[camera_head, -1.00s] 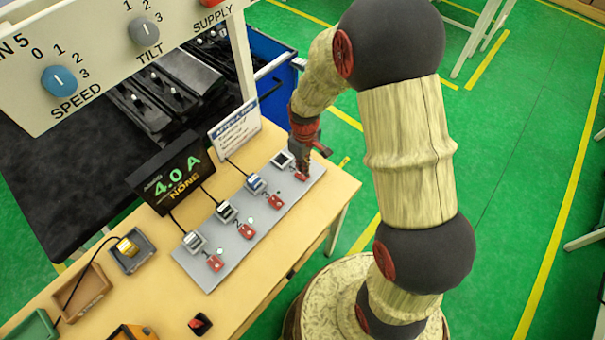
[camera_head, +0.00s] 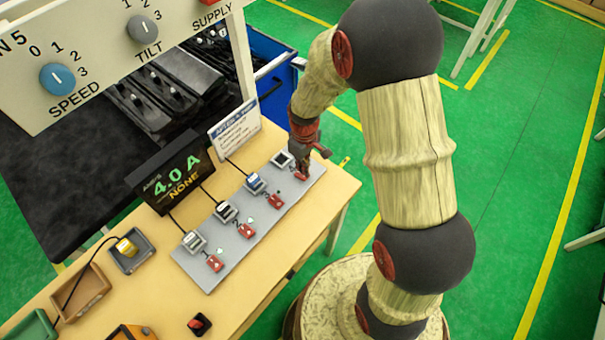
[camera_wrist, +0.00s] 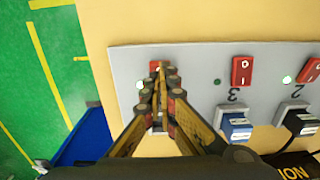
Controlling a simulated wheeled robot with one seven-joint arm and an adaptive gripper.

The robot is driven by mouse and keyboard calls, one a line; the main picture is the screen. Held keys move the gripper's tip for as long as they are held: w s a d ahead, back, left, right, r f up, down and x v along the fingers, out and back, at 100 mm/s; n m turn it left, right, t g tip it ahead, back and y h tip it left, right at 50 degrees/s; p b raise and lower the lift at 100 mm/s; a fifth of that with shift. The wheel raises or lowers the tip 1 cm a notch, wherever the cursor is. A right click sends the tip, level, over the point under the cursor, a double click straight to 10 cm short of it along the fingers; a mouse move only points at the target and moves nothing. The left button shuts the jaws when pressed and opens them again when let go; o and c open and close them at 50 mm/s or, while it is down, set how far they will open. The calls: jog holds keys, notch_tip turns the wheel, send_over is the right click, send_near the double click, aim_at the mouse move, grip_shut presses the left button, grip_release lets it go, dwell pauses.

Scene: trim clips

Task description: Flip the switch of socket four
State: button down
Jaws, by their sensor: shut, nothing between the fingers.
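The grey socket strip (camera_head: 208,277) lies on the wooden bench with several sockets, each with a red rocker switch. My gripper (camera_head: 302,172) is shut and empty, pointing down at the switch of socket four at the strip's far right end. In the wrist view my fingertips (camera_wrist: 158,70) are over the red switch of socket four (camera_wrist: 153,65), hiding most of it, so its rocker position and any contact cannot be told. A pale lamp (camera_wrist: 140,85) glows beside it. The dark plug of socket four (camera_head: 282,159) shows in the head view.
The switch of socket three (camera_wrist: 242,70) and its blue plug (camera_wrist: 236,126) are beside my gripper. The lamp there looks dark. A display (camera_head: 172,178) reads 4.0 A and NONE. A sign (camera_head: 235,127) stands behind the strip. Trays (camera_head: 82,292) are at left.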

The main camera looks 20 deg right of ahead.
jog(key=shift+f+b, duration=0.7)
jog(key=shift+f, duration=0.5)
dwell(0.6)
jog(key=shift+r+p, duration=2.5)
jog(key=shift+r, duration=1.05)
jog(key=shift+s, duration=0.1)
jog(key=s+r+m+t+b, duration=0.5)
jog(key=s+r+b, duration=0.5)
jog(key=s+r, duration=0.9)
jog(key=shift+s+a+r+m+t, duration=0.15)
jog(key=shift+s+r+m+t, duration=0.25)
jog(key=shift+r, duration=0.55)
